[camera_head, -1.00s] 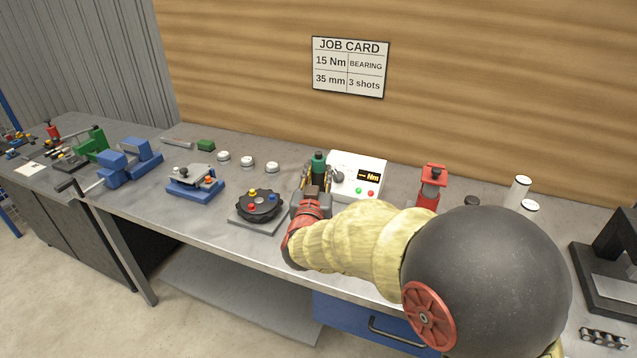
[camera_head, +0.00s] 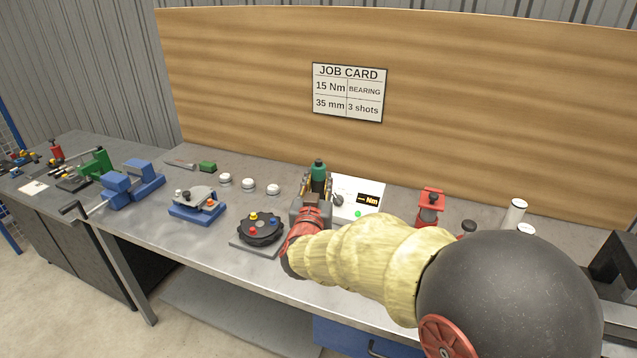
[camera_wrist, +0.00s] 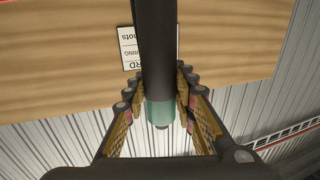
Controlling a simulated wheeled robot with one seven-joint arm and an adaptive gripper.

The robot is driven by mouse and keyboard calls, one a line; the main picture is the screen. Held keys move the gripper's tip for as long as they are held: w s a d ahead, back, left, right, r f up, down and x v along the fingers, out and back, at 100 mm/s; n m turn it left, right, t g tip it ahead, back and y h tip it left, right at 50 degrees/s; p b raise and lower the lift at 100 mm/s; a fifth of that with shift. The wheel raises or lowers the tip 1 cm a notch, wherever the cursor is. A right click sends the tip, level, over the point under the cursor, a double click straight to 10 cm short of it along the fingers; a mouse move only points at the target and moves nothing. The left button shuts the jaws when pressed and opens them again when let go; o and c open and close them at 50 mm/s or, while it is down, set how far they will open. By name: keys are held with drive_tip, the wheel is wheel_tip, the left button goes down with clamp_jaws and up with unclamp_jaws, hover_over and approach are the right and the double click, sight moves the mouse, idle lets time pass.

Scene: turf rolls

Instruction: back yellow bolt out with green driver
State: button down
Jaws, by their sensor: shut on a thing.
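My gripper (camera_head: 317,188) is shut on the green driver (camera_head: 318,170), held upright above the bench in front of the white meter box. In the wrist view, the driver's teal part (camera_wrist: 160,112) and a long dark part lie between the two finger pads. The yellow bolt (camera_head: 253,214) sits on top of the black round flange (camera_head: 262,231), left of my gripper and apart from the driver. A red bolt (camera_head: 253,230) and a blue bolt (camera_head: 274,217) are on the same flange. The driver's lower end is hidden in the head view.
The white meter box (camera_head: 370,186) stands behind my gripper. Several white-topped pucks (camera_head: 249,186), a blue fixture (camera_head: 197,208) and a blue vise (camera_head: 130,185) are to the left. A red stand (camera_head: 430,203) is to the right. Bench between flange and pucks is clear.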

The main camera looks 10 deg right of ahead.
sight(318, 166)
drive_tip(key=shift+r+p, duration=1.55)
drive_tip(key=shift+r, duration=0.85)
drive_tip(key=shift+a, duration=0.15)
